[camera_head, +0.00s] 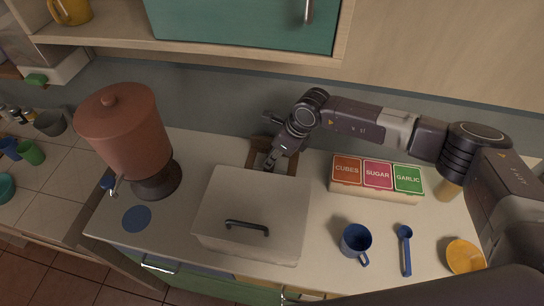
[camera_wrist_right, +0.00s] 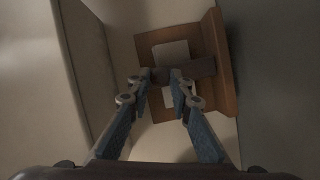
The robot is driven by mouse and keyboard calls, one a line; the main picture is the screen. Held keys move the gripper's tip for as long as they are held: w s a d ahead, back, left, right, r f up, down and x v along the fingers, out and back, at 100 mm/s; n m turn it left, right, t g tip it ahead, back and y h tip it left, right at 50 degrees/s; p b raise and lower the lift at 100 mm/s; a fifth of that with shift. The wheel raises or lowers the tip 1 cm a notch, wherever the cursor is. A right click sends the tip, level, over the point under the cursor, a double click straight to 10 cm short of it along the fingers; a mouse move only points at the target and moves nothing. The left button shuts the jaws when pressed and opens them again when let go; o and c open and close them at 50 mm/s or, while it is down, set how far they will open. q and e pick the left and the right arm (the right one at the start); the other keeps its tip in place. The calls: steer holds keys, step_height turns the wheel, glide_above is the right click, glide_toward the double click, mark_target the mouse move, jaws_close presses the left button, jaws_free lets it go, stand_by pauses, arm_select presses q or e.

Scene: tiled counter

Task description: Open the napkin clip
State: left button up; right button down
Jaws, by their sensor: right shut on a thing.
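The brown wooden napkin holder (camera_head: 291,160) stands at the back of the counter, behind a beige lidded box, which hides its lower part. In the right wrist view the holder (camera_wrist_right: 220,62) shows pale napkins (camera_wrist_right: 172,52) under a dark clip bar (camera_wrist_right: 203,68). My right gripper (camera_head: 270,163) reaches down to the holder from behind and above. In the wrist view its fingertips (camera_wrist_right: 161,76) are closed around the dark knob-like end of the clip bar. The bar lies across the napkins. My left gripper is not in view.
The beige box (camera_head: 255,200) with a dark handle is close in front of the holder. A red-brown dispenser (camera_head: 125,135) stands left. A labelled container row (camera_head: 375,190), blue mug (camera_head: 356,240), blue spoon (camera_head: 406,250) and yellow bowl (camera_head: 465,256) are right. A shelf edge (camera_head: 200,48) hangs above.

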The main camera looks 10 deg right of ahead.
steer(key=shift+w+d+b, duration=0.1)
steer(key=shift+w+b, duration=0.15)
steer(key=shift+b, duration=0.25)
steer(key=w+r+g+b, duration=0.1)
steer(key=b, duration=0.2)
steer(key=g+y+b, duration=0.1)
steer(key=b, duration=0.2)
steer(key=shift+w+d+r+m+g, duration=0.25)
steer(key=shift+w+r+m+g, duration=0.1)
steer(key=shift+m+g, duration=0.05)
steer(key=shift+w+d+r+b, duration=0.1)
steer(key=shift+r+b, duration=0.05)
steer(key=shift+b, duration=0.45)
steer(key=shift+w+r+g+b, duration=0.1)
steer(key=shift+r+g+b, duration=0.35)
steer(key=shift+g, duration=0.05)
steer(key=c, duration=1.7)
jaws_free()
steer(key=shift+c, duration=0.2)
